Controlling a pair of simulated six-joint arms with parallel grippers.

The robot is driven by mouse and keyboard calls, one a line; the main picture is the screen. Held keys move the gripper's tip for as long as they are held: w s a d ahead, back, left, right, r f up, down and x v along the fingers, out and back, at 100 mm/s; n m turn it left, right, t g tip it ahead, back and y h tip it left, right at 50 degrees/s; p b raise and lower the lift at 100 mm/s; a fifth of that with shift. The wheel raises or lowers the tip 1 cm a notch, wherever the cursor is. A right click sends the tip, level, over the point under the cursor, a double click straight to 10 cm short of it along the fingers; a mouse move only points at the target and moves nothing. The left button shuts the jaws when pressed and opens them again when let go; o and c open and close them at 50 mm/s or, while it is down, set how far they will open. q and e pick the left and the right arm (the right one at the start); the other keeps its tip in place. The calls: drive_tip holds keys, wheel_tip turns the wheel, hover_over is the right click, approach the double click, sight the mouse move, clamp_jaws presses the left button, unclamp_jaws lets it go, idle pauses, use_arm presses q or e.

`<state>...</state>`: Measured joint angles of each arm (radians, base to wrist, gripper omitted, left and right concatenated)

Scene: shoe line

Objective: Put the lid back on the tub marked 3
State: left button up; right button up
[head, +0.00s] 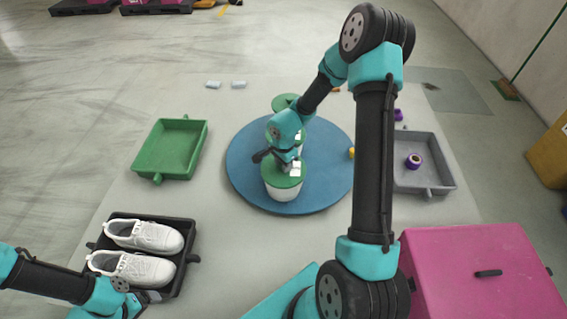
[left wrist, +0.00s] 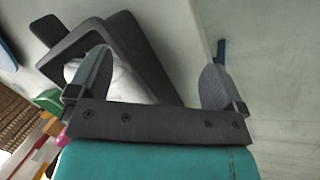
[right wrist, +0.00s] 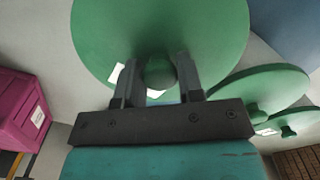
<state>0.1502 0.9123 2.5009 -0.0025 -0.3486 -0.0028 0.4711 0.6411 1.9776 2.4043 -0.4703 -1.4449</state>
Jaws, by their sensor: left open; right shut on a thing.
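A white tub (head: 284,193) stands at the front of the blue turntable (head: 250,180), with a green lid (head: 278,180) on or just over its rim. I cannot tell whether the lid is fully seated, and no number is readable. My right gripper (head: 288,166) is above this lid; in the right wrist view the gripper (right wrist: 158,80) is shut on the lid's round knob (right wrist: 160,74). My left gripper (left wrist: 158,75) is open and empty, low at the left beside the black shoe tray (head: 182,270).
More green-lidded tubs stand behind on the turntable, one at the back (head: 285,101), partly hidden by my right arm. White shoes (head: 145,236) lie in the black tray. A green tray (head: 168,150), a grey tray (head: 430,165) and a magenta box (head: 480,260) stand around.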

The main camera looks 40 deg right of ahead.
drive_tip(key=o, duration=1.5)
drive_tip(key=shift+r, duration=3.5)
drive_tip(key=shift+c, duration=0.5)
clamp_jaws()
drive_tip(key=shift+f, duration=2.4)
